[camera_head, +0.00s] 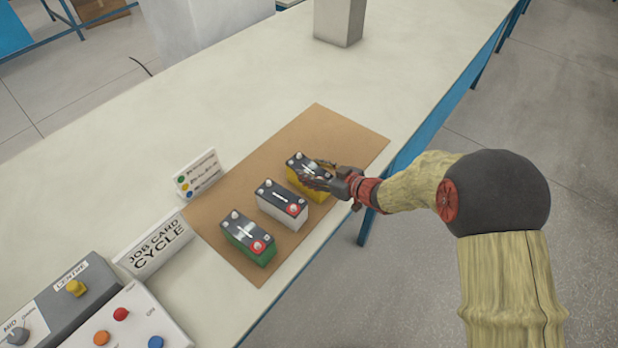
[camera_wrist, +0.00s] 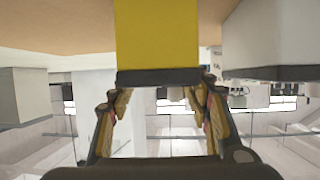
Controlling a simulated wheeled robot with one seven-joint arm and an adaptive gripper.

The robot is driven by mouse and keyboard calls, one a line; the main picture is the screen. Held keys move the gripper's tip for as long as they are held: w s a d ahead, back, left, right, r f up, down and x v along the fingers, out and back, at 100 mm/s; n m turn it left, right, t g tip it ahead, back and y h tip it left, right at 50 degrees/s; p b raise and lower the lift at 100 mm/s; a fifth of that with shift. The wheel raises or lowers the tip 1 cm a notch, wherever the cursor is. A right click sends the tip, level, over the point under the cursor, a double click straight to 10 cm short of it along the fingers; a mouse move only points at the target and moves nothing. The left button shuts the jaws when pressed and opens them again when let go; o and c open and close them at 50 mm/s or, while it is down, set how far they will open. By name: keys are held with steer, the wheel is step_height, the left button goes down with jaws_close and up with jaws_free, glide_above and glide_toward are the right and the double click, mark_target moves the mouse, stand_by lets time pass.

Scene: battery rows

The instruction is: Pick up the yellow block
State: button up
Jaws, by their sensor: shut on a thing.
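The yellow block (camera_head: 293,179) is a battery with a dark top and a yellow body. It is the farthest of three batteries on a brown mat (camera_head: 330,128). My gripper (camera_head: 322,174) is at its right side, with the fingers at its dark top, shut on it. In the wrist view the yellow body (camera_wrist: 157,35) sits between the two fingers of my gripper (camera_wrist: 158,85), its dark top edge toward them. In the head view the block appears to be on the mat; I cannot tell if there is a small gap beneath.
A white battery (camera_head: 281,207) stands close beside the yellow one, and a green battery (camera_head: 246,240) is nearer. A small legend card (camera_head: 198,174), a job card sign (camera_head: 154,244) and control boxes (camera_head: 125,318) stand left.

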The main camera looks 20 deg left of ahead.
jaws_close()
steer(key=shift+w+r, duration=0.1)
steer(key=shift+r, duration=0.1)
steer(key=shift+r, duration=0.1)
